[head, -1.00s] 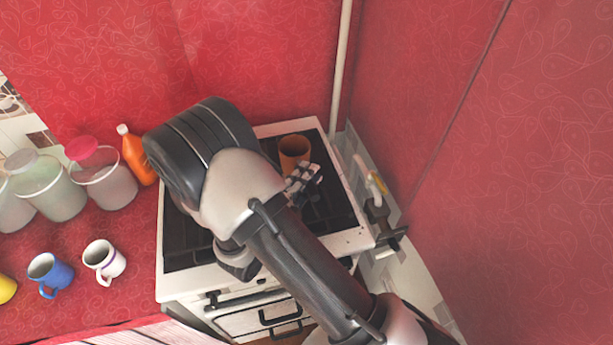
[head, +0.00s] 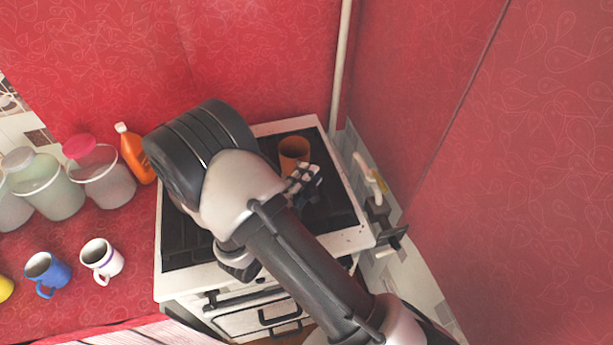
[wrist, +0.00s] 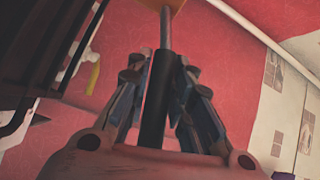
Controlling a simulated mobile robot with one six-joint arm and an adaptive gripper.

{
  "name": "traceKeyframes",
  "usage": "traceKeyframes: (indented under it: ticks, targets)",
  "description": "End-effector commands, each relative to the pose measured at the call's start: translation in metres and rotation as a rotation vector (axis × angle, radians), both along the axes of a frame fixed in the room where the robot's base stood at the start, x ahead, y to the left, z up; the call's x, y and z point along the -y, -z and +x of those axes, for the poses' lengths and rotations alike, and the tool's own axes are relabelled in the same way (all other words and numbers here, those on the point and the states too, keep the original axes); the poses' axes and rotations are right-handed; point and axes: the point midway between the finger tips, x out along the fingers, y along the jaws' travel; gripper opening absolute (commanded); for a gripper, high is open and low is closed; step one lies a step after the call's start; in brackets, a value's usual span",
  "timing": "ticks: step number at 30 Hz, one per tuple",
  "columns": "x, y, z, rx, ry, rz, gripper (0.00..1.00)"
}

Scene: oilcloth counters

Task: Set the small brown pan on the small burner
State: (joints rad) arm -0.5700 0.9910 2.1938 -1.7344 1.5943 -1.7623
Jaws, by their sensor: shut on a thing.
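The small brown pan (head: 294,151) shows in the head view over the back right part of the white stove (head: 355,236). Its orange-brown underside or side also shows at the top of the wrist view (wrist: 172,3). My gripper (head: 304,180) is just in front of the pan in the head view. In the wrist view its fingers (wrist: 158,92) are shut on the pan's dark handle (wrist: 155,110), which runs up between them to a grey metal neck. I cannot tell whether the pan touches the stove top. My arm hides much of the stove top and burners.
Left of the stove, the red counter holds an orange bottle (head: 136,154), several jars, a white mug (head: 102,260) and a blue mug (head: 47,273). A pale pipe (head: 340,75) runs up behind the stove. A red wall stands close on the right.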

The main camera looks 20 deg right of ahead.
Motion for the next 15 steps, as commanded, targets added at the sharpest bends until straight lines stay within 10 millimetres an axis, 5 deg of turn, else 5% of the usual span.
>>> traceKeyframes:
  ticks: [6,7,15]
  targets:
    - [-0.0002,0.0035,0.0003,0.004,0.000,0.000,0.00]
    - [-0.0002,0.0029,0.0003,0.004,0.000,0.000,0.22]
    - [-0.0001,0.0032,0.0002,0.002,0.000,-0.001,0.40]
